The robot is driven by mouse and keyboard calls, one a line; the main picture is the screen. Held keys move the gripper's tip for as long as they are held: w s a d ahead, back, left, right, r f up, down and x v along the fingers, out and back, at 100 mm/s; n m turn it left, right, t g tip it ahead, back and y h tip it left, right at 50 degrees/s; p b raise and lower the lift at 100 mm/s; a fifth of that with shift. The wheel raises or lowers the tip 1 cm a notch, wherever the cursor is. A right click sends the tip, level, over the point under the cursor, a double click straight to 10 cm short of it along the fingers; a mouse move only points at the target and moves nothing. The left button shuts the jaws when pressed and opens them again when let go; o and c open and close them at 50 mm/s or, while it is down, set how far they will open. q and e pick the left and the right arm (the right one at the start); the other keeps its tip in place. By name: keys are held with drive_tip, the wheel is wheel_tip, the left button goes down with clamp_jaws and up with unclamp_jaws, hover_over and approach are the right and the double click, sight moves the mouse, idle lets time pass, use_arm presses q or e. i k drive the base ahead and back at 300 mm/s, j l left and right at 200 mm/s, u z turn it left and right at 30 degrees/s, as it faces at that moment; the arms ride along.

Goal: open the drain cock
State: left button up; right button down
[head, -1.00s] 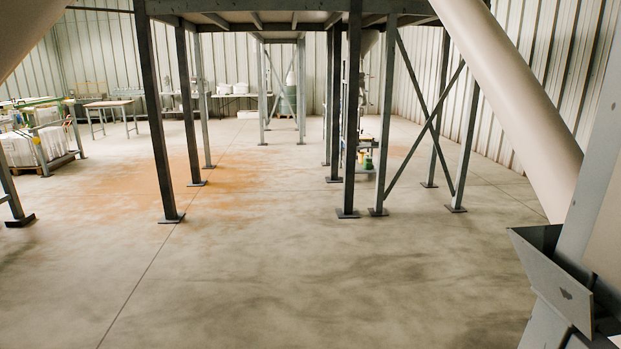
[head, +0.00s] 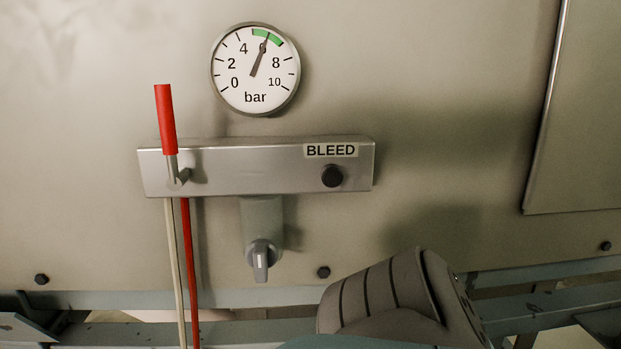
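A grey cock (head: 260,257) with a short handle and a white line sits below a metal block (head: 240,175), on a stub under its middle. Its handle points straight down, with the white line vertical. It carries no label that I can read, but it is the only cock-like handle under the block. Neither gripper shows in the head view. A dark grey rounded part, which looks like one of my arm links, stands at the bottom right of the cock, apart from it in the picture.
A red-handled lever (head: 165,118) stands upright at the block's left end. A black button (head: 332,176) sits under the BLEED label (head: 330,150). The pressure gauge (head: 255,69) above has its needle in the green band. A red hose (head: 188,270) and a pale hose (head: 174,270) hang down left of the cock.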

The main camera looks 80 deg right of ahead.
sight(261, 255)
drive_tip(key=z, duration=2.1)
